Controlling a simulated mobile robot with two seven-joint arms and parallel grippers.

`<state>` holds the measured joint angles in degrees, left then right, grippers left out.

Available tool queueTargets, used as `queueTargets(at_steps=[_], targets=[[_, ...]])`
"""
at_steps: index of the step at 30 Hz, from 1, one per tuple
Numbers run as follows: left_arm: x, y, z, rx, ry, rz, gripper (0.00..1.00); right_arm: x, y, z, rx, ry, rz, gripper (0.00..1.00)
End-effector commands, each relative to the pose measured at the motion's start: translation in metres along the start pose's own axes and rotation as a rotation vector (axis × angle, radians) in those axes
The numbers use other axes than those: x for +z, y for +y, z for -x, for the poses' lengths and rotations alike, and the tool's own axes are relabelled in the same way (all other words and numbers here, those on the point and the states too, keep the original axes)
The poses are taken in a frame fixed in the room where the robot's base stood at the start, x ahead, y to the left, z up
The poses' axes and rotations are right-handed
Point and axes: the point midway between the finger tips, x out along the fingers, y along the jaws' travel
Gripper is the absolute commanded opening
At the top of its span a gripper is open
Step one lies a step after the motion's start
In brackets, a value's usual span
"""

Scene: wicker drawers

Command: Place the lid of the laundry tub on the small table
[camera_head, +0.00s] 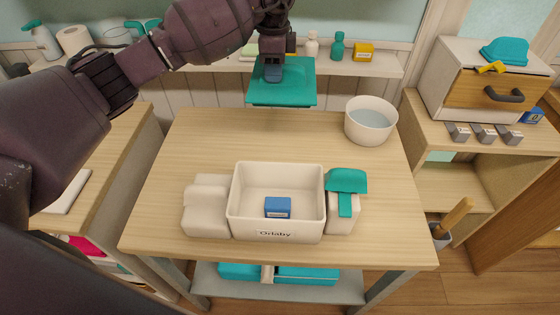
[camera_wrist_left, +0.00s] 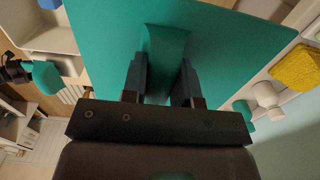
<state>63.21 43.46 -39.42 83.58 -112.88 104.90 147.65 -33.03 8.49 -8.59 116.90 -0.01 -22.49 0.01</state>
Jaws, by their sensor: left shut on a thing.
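The lid (camera_head: 300,84) is a flat teal square with a raised handle. My left gripper (camera_head: 272,74) is shut on its handle from above and holds it beyond the far edge of the wooden table (camera_head: 200,140). In the left wrist view the lid (camera_wrist_left: 110,50) fills the middle, with its handle between the fingers of the left gripper (camera_wrist_left: 160,78). An open white tub (camera_head: 277,173) stands near the table's front, a small blue box (camera_head: 278,207) inside. I cannot tell whether this is the laundry tub.
A white bowl (camera_head: 371,121) stands at the table's back right. Bottles and a yellow box (camera_head: 363,52) line the shelf behind. The table's middle and back left are clear.

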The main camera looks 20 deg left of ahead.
Motion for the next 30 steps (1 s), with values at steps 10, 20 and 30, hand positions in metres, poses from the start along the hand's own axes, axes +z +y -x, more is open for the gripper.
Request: queueTargets(at_steps=[10, 20, 30], targets=[[0.0, 0.001, -0.07, 0.009, -0.002, 0.007, 0.03, 0.011, -0.002, -0.006, -0.004, -0.014, 0.001, 0.57], [0.0, 0.001, -0.133, 0.006, -0.001, 0.006, 0.03, 0.012, -0.005, -0.014, -0.01, -0.014, 0.003, 0.57], [0.0, 0.001, -0.154, 0.004, -0.001, 0.005, 0.03, 0.015, -0.006, -0.014, -0.011, -0.017, 0.003, 0.57]])
